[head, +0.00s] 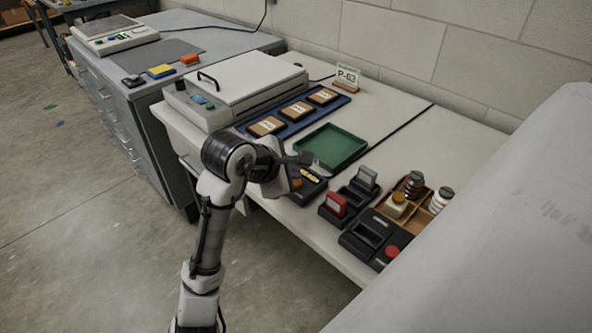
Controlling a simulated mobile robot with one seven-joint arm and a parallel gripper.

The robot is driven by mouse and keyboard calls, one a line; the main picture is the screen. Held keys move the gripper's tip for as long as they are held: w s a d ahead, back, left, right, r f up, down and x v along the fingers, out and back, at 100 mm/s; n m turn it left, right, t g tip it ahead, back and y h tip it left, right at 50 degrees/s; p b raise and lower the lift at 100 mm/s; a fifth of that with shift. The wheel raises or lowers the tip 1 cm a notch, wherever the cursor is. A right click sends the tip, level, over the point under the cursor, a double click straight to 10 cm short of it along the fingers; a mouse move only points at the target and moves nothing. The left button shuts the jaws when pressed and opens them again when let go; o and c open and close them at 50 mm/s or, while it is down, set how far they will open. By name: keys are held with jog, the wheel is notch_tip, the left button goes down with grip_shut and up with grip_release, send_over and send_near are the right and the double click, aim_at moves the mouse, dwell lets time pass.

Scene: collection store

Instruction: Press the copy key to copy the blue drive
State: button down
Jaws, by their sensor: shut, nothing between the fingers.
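I cannot pick out a copy key for certain. A pale desktop unit (115,35) with a small green light and small keys stands on the grey cabinet at the upper left. In front of it lie a small black item (132,81), a yellow item with a blue edge (160,71) and an orange-red item (189,59). Which is the blue drive is unclear. My gripper (306,159) is shut and empty, above the front of the white table near the green tray. It partly hides a dark box with orange and yellow spots (313,184).
A white flatbed device (245,80) with blue and green keys stands on the white table. Beside it are a blue tray (283,127) of labelled blocks, a green tray (332,147), red and grey stamps, a wooden bottle tray and a red button (392,251). A pale surface blocks the right.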

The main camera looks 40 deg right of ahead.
jog(key=shift+f, duration=0.45)
dwell(0.7)
jog(key=shift+r, duration=0.15)
jog(key=shift+r+p, duration=0.75)
jog(key=shift+p, duration=0.7)
jog(key=shift+r, duration=0.1)
notch_tip(320, 180, up, 5)
jog(key=p, duration=0.6)
jog(key=shift+p, duration=0.3)
